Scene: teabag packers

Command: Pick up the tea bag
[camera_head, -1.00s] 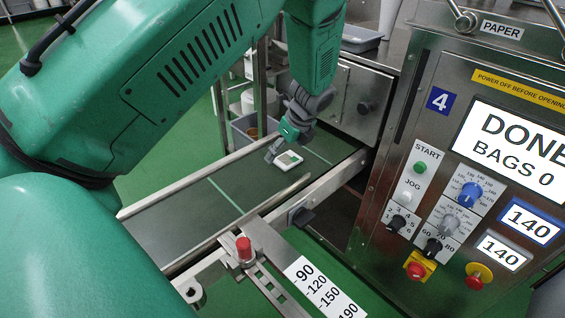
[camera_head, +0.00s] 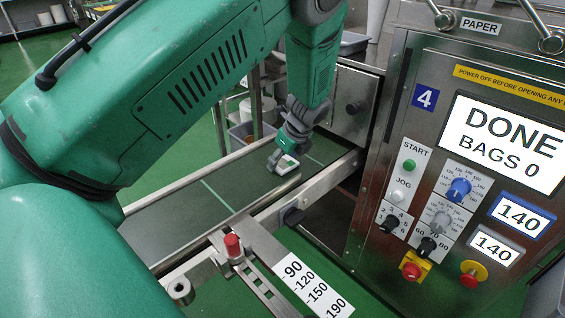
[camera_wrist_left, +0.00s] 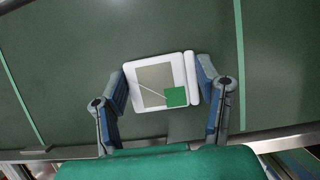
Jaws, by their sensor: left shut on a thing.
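The tea bag (camera_head: 287,164) is a small white packet with a green tag, on the dark green conveyor belt. In the left wrist view the tea bag (camera_wrist_left: 153,83) shows a beige middle, a thin string and a green square tag. My left gripper (camera_head: 280,158) comes down on it from above. In the left wrist view my left gripper (camera_wrist_left: 164,85) has one finger at each side edge of the tea bag and is shut on it. Whether the bag is lifted off the belt I cannot tell. My right gripper is not in view.
The conveyor belt (camera_head: 180,207) has metal side rails. A steel machine panel (camera_head: 400,255) with knobs and a DONE screen (camera_head: 505,142) stands at right. A red knob (camera_head: 232,245) and a numbered scale (camera_head: 308,285) are in front. The belt to the left is clear.

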